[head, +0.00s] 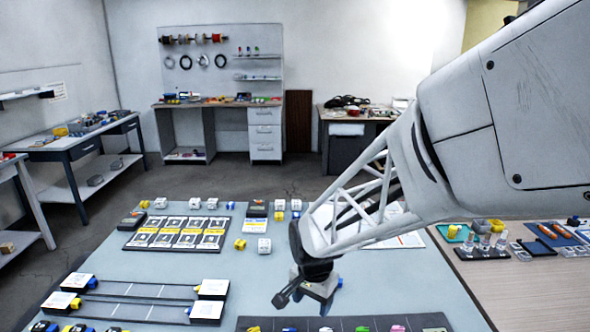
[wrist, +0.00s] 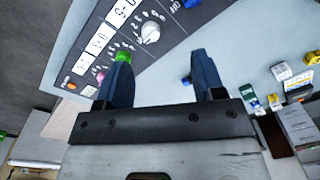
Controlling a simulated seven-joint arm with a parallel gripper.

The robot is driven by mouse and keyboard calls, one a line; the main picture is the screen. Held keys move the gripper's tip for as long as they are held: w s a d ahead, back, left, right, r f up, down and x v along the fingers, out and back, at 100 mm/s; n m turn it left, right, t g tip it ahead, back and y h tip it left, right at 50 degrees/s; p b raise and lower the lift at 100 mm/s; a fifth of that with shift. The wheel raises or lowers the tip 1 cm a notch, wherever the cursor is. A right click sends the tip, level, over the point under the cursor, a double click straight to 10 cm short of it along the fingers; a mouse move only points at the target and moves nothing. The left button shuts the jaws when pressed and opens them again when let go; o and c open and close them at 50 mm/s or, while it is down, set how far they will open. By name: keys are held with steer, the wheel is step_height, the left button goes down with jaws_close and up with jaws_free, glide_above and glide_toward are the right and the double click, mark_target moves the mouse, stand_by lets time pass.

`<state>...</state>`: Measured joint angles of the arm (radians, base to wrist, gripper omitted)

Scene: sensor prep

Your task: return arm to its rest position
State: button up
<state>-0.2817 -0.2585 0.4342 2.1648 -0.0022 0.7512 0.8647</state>
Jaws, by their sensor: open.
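My gripper (head: 322,300) hangs from the white arm above the grey-blue work mat (head: 390,275), just behind a dark strip (head: 345,323) along the mat's front edge. In the wrist view its two dark fingers (wrist: 161,72) stand wide apart with nothing held between them. A green part (wrist: 123,57) shows right behind the left finger. A small blue part (wrist: 187,80) lies on the mat beside the right finger. The arm (head: 450,150) reaches in from the upper right and hides part of the mat and a white sheet (head: 400,241).
A dark tray of labelled cards (head: 178,233) lies at the back left. Two long rail fixtures (head: 145,300) lie at the front left. Small white blocks (head: 264,245) and a yellow part (head: 240,244) sit mid-mat. A side table (head: 530,280) with trays stands right. The mat's centre is mostly clear.

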steer(key=s+d+r+n+t, duration=0.1)
steer(key=s+d+r+n, duration=0.2)
steer(key=s+d+r, duration=0.4)
steer(key=s+d+r+n+t, duration=0.1)
steer(key=s+d+r+n, duration=0.2)
steer(key=s+d+r, duration=0.4)
steer(key=s, duration=0.5)
steer(key=shift+s+d, duration=0.3)
steer(key=shift+s, duration=0.05)
steer(key=shift+w, duration=0.1)
stand_by(2.1)
